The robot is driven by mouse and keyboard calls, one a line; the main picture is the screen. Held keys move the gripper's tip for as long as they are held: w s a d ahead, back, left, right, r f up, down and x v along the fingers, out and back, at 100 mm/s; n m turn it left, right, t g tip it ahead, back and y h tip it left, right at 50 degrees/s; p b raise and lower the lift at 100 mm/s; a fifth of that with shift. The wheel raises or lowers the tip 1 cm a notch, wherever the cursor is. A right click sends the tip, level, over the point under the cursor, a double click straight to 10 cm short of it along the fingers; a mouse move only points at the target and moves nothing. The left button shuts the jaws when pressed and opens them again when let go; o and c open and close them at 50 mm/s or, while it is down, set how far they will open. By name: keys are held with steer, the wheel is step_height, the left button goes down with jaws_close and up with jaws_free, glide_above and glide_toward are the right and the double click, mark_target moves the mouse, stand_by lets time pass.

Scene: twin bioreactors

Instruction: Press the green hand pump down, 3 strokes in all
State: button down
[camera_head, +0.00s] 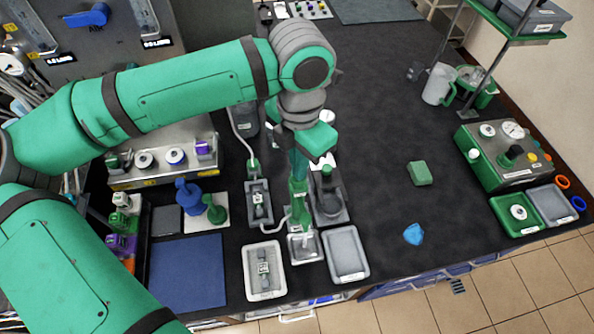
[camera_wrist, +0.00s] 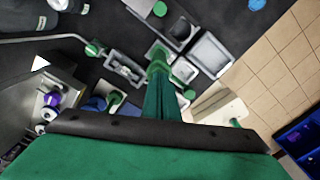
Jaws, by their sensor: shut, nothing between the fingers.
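The green hand pump (camera_head: 299,216) stands upright near the front of the black bench, on a small pale base. My gripper (camera_head: 298,178) is shut and empty, pointing down right above the pump. In the head view its fingertips overlap the pump's top, and I cannot tell whether they touch it. In the wrist view my shut fingers (camera_wrist: 160,95) reach toward the pump's green top (camera_wrist: 158,68) and hide part of its body.
A white tray (camera_head: 279,286) and a grey tray (camera_head: 359,273) flank the pump's base. A dark holder (camera_head: 343,210) stands close right; a blue flask (camera_head: 188,199) is left. A green block (camera_head: 420,173) and blue piece (camera_head: 413,235) lie on the mostly clear right side.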

steer(key=shift+a+f, duration=0.15)
steer(key=shift+f, duration=0.5)
steer(key=shift+r, duration=1.6)
steer(key=shift+f, duration=0.1)
